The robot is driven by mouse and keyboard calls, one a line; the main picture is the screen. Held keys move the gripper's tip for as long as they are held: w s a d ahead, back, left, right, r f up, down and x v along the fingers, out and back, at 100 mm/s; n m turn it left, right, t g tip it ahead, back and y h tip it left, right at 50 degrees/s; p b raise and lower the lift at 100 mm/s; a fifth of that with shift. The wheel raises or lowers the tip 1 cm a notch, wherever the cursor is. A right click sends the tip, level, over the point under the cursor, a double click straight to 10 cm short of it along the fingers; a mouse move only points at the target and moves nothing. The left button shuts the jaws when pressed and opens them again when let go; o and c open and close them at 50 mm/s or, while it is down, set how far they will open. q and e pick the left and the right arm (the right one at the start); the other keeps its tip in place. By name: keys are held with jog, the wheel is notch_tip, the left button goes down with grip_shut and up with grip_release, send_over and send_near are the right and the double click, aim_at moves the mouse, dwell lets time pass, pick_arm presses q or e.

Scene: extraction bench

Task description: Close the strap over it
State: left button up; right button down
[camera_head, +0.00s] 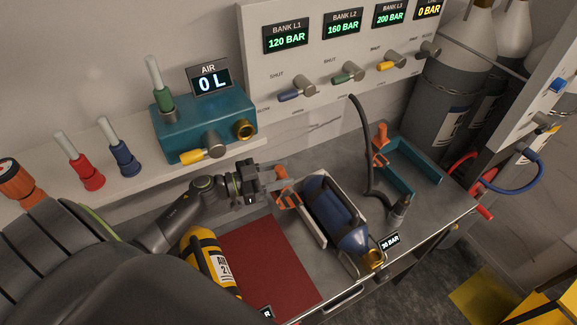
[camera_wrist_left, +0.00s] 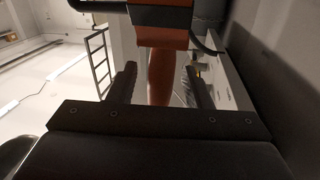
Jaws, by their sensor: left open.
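A blue cylinder (camera_head: 328,207) with a brass valve end lies in a pale cradle (camera_head: 306,226) on the bench. The orange strap (camera_head: 288,201) stands up at the cradle's left side and does not lie across the cylinder. My left gripper (camera_head: 279,177) is at the strap's upper end, left of the cylinder. In the left wrist view its two dark fingers (camera_wrist_left: 162,88) are apart. The orange strap (camera_wrist_left: 160,72) shows between and beyond them; whether they touch it I cannot tell. My right gripper is not in view.
A teal cradle (camera_head: 424,167) with its own raised orange strap (camera_head: 380,145) is empty at the right. A black hose (camera_head: 366,150) stands between the cradles. A yellow cylinder (camera_head: 202,256) lies by a dark red mat (camera_head: 262,262). A teal AIR unit (camera_head: 229,116) stands behind.

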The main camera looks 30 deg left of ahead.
pick_arm(q)
jog(key=shift+x, duration=1.3)
grip_shut()
